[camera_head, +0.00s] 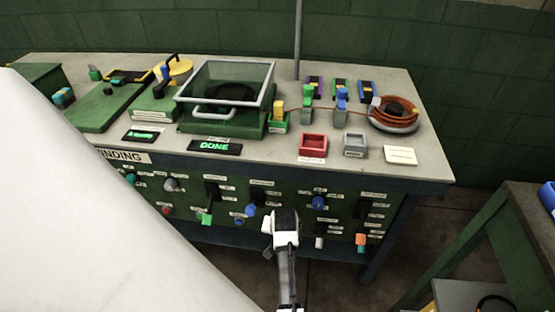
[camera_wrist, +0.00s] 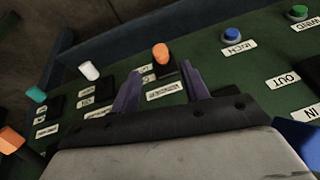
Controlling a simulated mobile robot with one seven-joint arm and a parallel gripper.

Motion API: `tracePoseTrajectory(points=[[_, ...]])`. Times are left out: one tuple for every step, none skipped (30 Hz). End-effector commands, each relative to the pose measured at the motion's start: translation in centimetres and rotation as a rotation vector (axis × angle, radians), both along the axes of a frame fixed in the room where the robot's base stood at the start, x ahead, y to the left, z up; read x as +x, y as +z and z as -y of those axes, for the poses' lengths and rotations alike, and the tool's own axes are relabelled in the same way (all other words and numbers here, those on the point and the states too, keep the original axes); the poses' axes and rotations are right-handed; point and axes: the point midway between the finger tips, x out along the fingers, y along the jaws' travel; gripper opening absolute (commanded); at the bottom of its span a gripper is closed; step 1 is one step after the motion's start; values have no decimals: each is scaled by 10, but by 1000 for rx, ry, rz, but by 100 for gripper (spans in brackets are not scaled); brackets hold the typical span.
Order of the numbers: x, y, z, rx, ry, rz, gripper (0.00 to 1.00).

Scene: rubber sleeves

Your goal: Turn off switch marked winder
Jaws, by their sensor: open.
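The green control panel (camera_head: 285,190) on the bench front carries several small coloured switches and knobs with white labels. My gripper (camera_head: 281,216) is in front of the panel's middle, pointing at it. In the wrist view my gripper (camera_wrist: 158,84) is open, its two dark fingers apart with nothing between them. An orange switch handle (camera_wrist: 160,53) shows just beyond the gap between the fingertips, apart from them. A white handle (camera_wrist: 88,70) and a teal one (camera_wrist: 36,95) lie to its left. I cannot read which label says winder; the labels near the fingers are too small or blurred.
A blue button (camera_wrist: 231,35) labelled INCH and a green button (camera_wrist: 298,13) are at upper right. A large blue handle (camera_wrist: 300,142) is close at the right edge. The bench top (camera_head: 270,150) holds a framed clear cover (camera_head: 228,84), trays and a cable coil (camera_head: 393,113).

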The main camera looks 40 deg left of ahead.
Motion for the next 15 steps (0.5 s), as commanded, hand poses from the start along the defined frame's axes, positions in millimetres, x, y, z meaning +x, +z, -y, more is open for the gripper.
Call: tracePoseTrajectory(points=[[3,-10,-4,-2,2,-3,46],[4,-15,-6,-2,2,-2,46],[6,-22,-8,-2,2,-2,46],[8,-27,-10,-1,2,-1,46],[10,-32,-12,0,1,-1,46],[11,-39,-14,-1,1,-1,46],[13,-43,-15,0,1,-1,46],[14,-47,-16,-1,1,-1,46],[15,-52,-18,0,1,-1,46],[16,-55,-20,1,1,0,46],[18,-58,-21,1,1,1,46],[19,-62,-22,1,1,1,46],[19,-64,-22,1,1,1,46],[20,-66,-23,0,1,1,46],[20,-68,-24,2,1,2,46]])
